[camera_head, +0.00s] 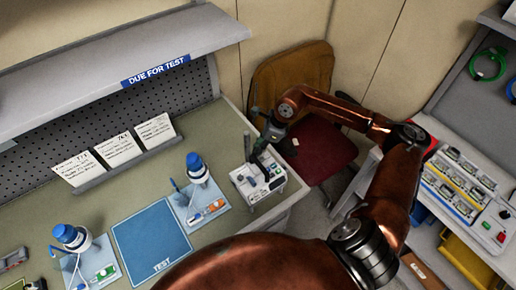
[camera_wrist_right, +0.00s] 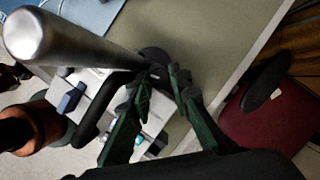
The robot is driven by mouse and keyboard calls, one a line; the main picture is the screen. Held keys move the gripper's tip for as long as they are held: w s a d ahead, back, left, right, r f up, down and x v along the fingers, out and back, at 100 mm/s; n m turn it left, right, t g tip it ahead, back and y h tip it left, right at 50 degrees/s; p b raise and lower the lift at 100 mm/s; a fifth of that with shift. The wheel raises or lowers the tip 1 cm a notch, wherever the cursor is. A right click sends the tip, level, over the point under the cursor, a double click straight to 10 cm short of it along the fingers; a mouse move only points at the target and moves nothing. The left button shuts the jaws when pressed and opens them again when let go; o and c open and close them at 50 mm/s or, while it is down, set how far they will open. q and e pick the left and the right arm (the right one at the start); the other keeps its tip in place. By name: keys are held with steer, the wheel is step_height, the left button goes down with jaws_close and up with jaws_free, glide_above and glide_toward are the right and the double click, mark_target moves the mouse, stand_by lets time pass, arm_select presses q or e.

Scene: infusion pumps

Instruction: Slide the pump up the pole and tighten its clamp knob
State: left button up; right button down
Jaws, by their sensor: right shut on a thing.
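The white pump (camera_head: 258,184) stands at the right end of the bench, by the pole (camera_head: 247,150). In the right wrist view the pole (camera_wrist_right: 62,42) is a thick silver bar. The pump's pale body (camera_wrist_right: 95,95) and dark curved handle (camera_wrist_right: 88,118) show beneath it. My right gripper (camera_head: 261,146) is over the pump's top, close beside the pole. In the wrist view its green fingers (camera_wrist_right: 163,84) are closed in on a black clamp knob (camera_wrist_right: 154,58), which they partly hide. Whether the clamp is tight cannot be told. My left gripper is out of view.
A blue TEST mat (camera_head: 150,240) and two blue-topped devices on pale trays lie left of the pump. A red chair (camera_head: 318,150) stands beyond the bench's right end. A shelf (camera_head: 462,190) with several devices is at the right.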

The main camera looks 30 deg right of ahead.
steer(key=shift+m, duration=0.6)
steer(key=c, duration=1.8)
jaws_free()
steer(key=shift+o, duration=0.2)
steer(key=v, duration=0.8)
steer(key=shift+s, duration=0.1)
